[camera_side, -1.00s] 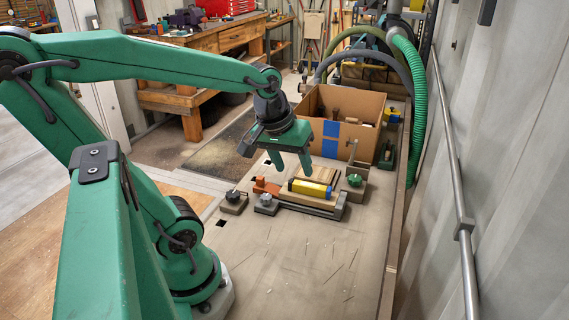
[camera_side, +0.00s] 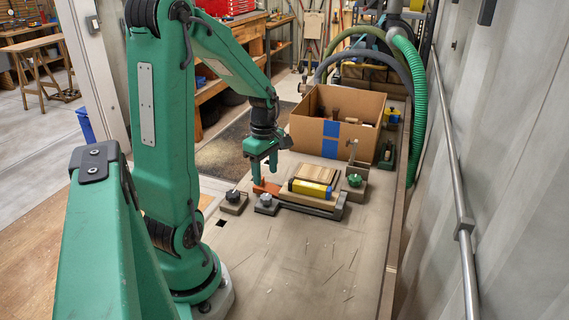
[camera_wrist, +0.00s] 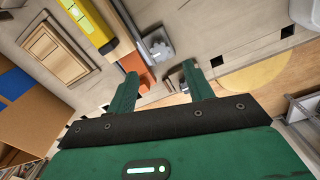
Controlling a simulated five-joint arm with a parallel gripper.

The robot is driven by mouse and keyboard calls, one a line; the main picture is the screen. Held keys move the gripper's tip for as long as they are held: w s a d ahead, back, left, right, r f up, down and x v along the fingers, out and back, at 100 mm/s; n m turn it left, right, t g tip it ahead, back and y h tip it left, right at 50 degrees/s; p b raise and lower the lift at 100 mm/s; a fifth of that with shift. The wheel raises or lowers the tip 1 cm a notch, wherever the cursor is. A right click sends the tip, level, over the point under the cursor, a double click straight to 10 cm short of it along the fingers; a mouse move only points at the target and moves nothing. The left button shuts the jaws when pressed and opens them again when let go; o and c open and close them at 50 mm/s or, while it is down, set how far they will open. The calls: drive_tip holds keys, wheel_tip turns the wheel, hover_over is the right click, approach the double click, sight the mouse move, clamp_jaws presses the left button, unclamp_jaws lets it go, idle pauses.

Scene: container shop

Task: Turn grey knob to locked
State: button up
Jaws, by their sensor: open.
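The grey knob (camera_side: 265,198) sits on a small dark base on the bench, left of the vise-like fixture in the side view. In the wrist view the grey knob (camera_wrist: 160,48) shows as a lobed knob on a grey block, just beyond the fingertips; its setting cannot be read. My gripper (camera_side: 265,176) is open and empty, above and behind the knob in the side view, apart from it. In the wrist view my gripper (camera_wrist: 161,72) has its two green fingers spread, the knob ahead of the gap.
A black knob (camera_side: 233,195) on its own base stands to the left, and a green knob (camera_side: 354,180) to the right. An orange block (camera_side: 266,187), a yellow tool (camera_side: 310,189) and a cardboard box (camera_side: 359,141) are close by. The front bench is mostly clear.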

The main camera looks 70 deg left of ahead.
sight(266, 196)
drive_tip(key=shift+f, duration=3.9)
drive_tip(key=c, duration=1)
